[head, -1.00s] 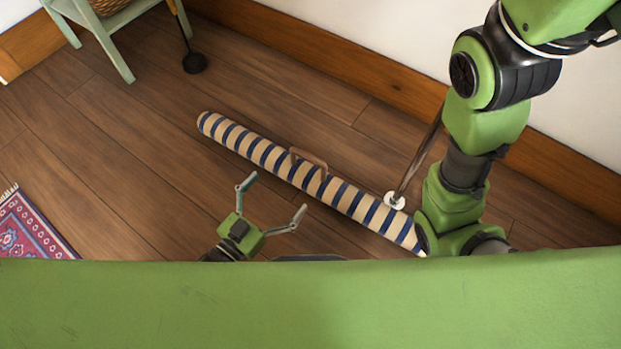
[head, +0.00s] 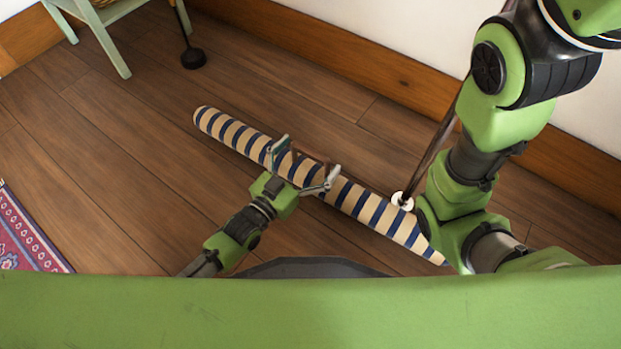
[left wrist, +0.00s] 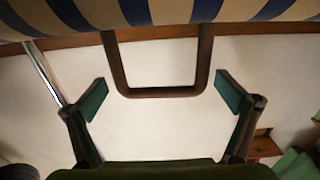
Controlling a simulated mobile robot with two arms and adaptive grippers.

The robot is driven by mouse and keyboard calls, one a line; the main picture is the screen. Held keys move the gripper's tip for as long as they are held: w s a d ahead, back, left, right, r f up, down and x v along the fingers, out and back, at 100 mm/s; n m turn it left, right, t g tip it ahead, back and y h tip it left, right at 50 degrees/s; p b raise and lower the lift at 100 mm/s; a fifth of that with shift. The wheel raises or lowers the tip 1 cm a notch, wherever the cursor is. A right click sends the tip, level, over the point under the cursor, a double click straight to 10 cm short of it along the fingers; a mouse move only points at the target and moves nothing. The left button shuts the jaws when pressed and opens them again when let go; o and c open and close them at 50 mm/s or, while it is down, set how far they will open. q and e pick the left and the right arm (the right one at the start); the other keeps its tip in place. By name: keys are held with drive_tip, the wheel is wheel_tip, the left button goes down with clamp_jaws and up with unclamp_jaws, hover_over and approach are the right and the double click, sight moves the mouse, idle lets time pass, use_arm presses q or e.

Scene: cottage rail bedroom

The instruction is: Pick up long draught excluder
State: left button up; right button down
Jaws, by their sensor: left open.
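The long draught excluder (head: 235,133) is a cream and navy striped tube lying diagonally on the wooden floor in the head view. Its striped side (left wrist: 165,12) fills the top of the left wrist view. A brown loop handle (left wrist: 160,92) sticks out from its middle. My left gripper (head: 305,167) is at the middle of the tube, over the handle area. In the left wrist view its open fingers (left wrist: 159,97) stand on either side of the handle's end, apart from it. My right gripper is not visible; an arm of mine stands at the right, over the tube's near end.
A dark pole with a white round foot (head: 402,201) stands against the tube's right part. A pale green stand (head: 100,45) and a dark-footed pole (head: 193,58) are at the upper left. A patterned rug (head: 25,240) lies at left. The wall (head: 400,45) runs behind.

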use_arm(q)
drive_tip(key=shift+w+d+r, duration=0.1)
drive_tip(key=c, duration=1.8)
drive_tip(key=shift+w+r, duration=0.1)
drive_tip(key=shift+r, duration=0.1)
drive_tip(key=c, duration=0.4)
drive_tip(key=shift+r, duration=0.15)
